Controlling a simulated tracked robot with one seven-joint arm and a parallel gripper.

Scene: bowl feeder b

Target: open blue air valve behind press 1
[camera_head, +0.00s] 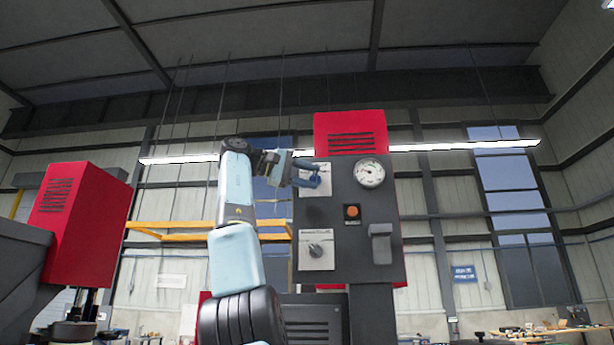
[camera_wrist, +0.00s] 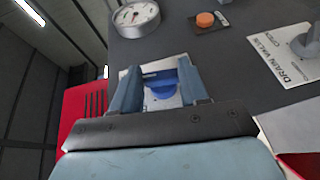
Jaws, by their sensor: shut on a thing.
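The blue air valve (camera_wrist: 163,89) is a blue handle on a white plate, fixed to a dark grey panel. In the wrist view it sits between the two fingers of my gripper (camera_wrist: 161,86), which is shut on it. In the head view my gripper (camera_head: 291,172) reaches the blue valve handle (camera_head: 312,179) at the panel's upper left, coming from the left. The plate's lettering is partly hidden by the handle and fingers, and the handle's exact angle is hard to tell.
The dark panel (camera_head: 338,254) also carries a round gauge (camera_head: 370,173), an orange button (camera_head: 352,211), a grey drain valve (camera_head: 316,250) and a grey box (camera_head: 381,243). A red machine (camera_head: 80,224) stands at the left. A yellow rail (camera_head: 180,225) runs behind my arm.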

